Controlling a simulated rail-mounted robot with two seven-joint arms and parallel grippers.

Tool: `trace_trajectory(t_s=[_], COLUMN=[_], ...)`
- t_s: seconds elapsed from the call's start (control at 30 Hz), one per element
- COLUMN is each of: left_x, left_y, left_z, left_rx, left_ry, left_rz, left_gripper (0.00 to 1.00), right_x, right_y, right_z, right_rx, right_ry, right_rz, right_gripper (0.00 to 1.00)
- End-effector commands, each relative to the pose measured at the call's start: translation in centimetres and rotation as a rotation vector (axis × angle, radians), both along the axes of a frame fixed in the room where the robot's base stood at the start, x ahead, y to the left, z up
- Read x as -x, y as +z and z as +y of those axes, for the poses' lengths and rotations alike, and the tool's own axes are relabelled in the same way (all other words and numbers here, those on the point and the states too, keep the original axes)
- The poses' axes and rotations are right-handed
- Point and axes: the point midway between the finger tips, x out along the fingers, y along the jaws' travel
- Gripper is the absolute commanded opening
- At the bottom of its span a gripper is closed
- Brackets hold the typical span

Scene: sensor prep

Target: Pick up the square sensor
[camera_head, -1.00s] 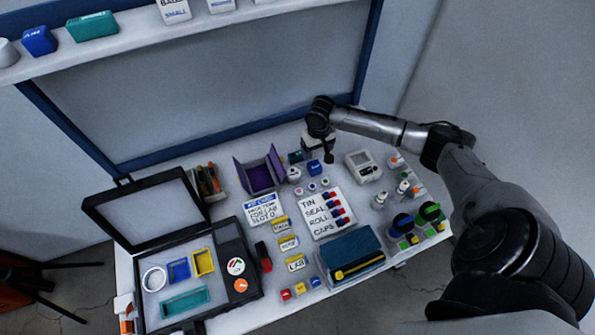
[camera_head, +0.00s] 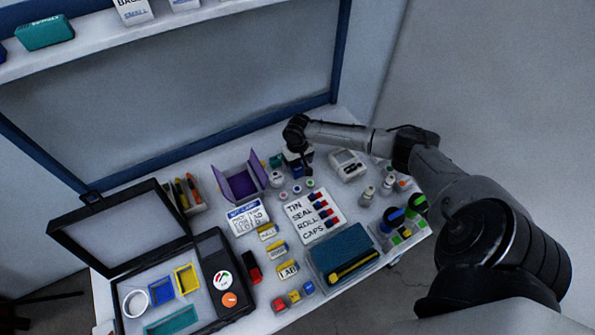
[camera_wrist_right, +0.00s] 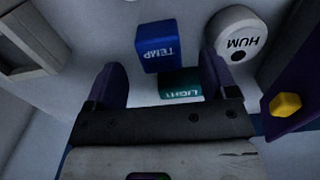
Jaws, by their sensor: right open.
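The blue square sensor marked TEMP (camera_wrist_right: 158,46) shows in the right wrist view, just beyond and between the fingertips. A teal sensor marked LIGHT (camera_wrist_right: 181,86) lies closer, partly hidden by the gripper's body. A round white sensor marked HUM (camera_wrist_right: 237,36) sits to the right. My right gripper (camera_wrist_right: 160,80) is open and empty, its two purple-dark fingers spread. In the head view, my right gripper (camera_head: 303,171) hangs over the back of the table and mostly covers the blue sensor. The teal sensor (camera_head: 276,160) shows left of it.
A purple holder (camera_head: 241,184) stands left of the gripper, and a grey device (camera_head: 347,165) lies right. A label card (camera_head: 314,216) lies in front. An open black case (camera_head: 207,290) takes the table's left. Bottles (camera_head: 367,195) stand at right.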

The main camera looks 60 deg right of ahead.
Motion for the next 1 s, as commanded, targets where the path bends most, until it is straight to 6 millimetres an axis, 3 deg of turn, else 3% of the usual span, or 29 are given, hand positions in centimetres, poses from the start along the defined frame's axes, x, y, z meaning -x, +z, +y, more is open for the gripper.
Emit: trace_trajectory(t_s=[0.3,0.57,1.0], left_x=[0.0,0.0,0.1], left_y=[-2.9,-2.8,-2.8], left_z=[-0.2,-0.1,0.2], left_rx=[0.008,0.005,-0.006], left_ry=[0.006,0.003,-0.004], left_rz=[0.001,0.002,0.001], left_gripper=[0.81,0.81,0.81], right_x=[-0.2,-0.2,-0.2], right_y=[-4.2,-4.4,-4.4], right_z=[-0.2,-0.2,-0.2], right_rx=[0.001,0.001,0.001], right_ry=[0.000,0.001,0.001], right_rz=[0.001,0.000,0.001], right_gripper=[0.79,0.79,0.39])
